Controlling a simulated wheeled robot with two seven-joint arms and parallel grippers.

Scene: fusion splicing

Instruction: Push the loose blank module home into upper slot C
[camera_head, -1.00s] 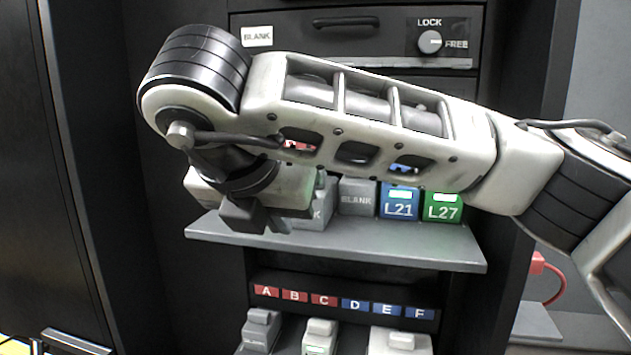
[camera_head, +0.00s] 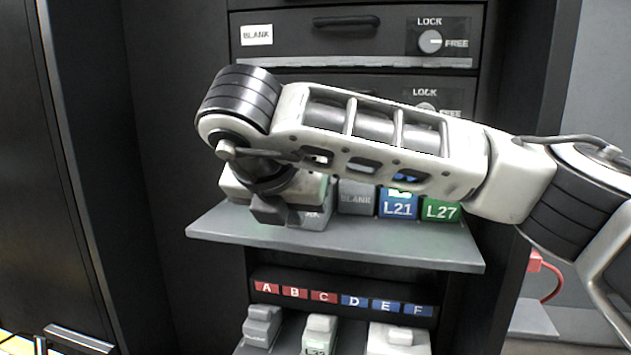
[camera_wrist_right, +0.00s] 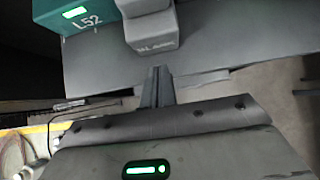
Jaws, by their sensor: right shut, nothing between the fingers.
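The loose grey blank module (camera_head: 316,218) is on the upper shelf, above label C, partly hidden by my right gripper. Its front stands further out than the neighbouring grey blank (camera_head: 355,199). In the right wrist view the blank module (camera_wrist_right: 150,34) is straight ahead, beside a teal L52 module (camera_wrist_right: 92,20). My right gripper (camera_head: 290,218) is shut and empty, just in front and to the left of the module. In the wrist view its closed fingertips (camera_wrist_right: 160,72) point at the module's lower front; I cannot tell whether they touch. The slot itself is hidden. My left gripper is not in view.
Blue L21 (camera_head: 398,206) and green L27 (camera_head: 441,210) stand to the right on the grey shelf (camera_head: 400,245). Below are the A–F label strip (camera_head: 340,300) and a lower row of modules (camera_head: 320,330). My right forearm covers much of the upper row's back. The shelf's front edge is bare.

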